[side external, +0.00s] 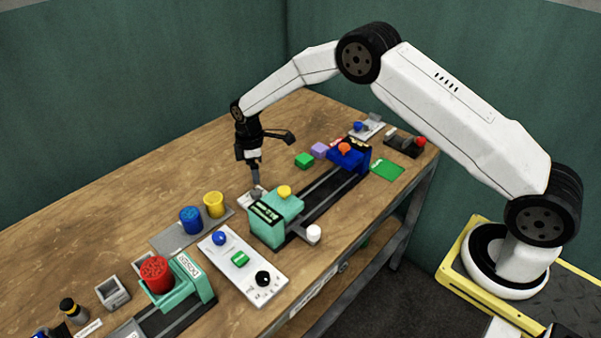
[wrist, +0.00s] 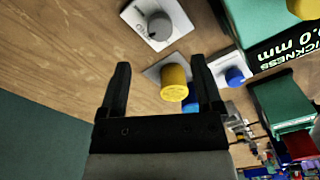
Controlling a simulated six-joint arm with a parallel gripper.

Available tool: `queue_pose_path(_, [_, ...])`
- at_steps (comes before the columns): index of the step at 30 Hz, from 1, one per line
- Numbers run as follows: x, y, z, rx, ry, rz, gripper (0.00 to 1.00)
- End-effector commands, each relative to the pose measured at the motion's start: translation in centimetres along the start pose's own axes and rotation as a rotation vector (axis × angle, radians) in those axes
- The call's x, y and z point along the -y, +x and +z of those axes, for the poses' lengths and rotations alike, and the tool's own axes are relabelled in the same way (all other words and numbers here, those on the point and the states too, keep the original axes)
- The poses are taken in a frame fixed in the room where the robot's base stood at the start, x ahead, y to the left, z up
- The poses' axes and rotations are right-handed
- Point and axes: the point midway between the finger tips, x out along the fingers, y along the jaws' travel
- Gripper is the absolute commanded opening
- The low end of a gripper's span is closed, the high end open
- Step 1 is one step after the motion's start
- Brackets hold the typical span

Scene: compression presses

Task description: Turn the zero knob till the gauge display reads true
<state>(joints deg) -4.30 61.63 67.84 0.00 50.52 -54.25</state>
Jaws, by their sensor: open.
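A grey round knob (wrist: 159,26) stands on a white plate (wrist: 135,18) at the top of the wrist view. In the side view this plate (side external: 244,203) lies under my gripper, which partly hides the knob. The gauge's black display (wrist: 288,45) reads THICKNESS and a number ending in .0 mm, cut off at the right edge. In the side view the display (side external: 266,211) is on the teal press head, too small to read. My gripper (wrist: 160,68) is open, with nothing between its fingers; the knob appears beyond the fingertips. In the side view my gripper (side external: 255,183) points down, close above the knob.
A yellow cylinder (side external: 214,204) and a blue cylinder (side external: 190,220) stand on a grey tray left of my gripper. A white panel (side external: 221,252) carries a blue ball, green button and black dial. The teal press (side external: 275,228) stands close at right. Bare wood lies behind.

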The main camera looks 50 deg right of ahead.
Motion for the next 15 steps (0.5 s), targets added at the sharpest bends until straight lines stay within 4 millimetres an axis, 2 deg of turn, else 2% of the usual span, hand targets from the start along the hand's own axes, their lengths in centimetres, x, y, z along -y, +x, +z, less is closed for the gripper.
queue_pose_path(9, [0.0, 0.2, 0.0, 0.000, -0.027, 0.000, 0.84])
queue_pose_path(15, [0.0, 1.4, 0.0, 0.001, -0.025, -0.001, 0.84])
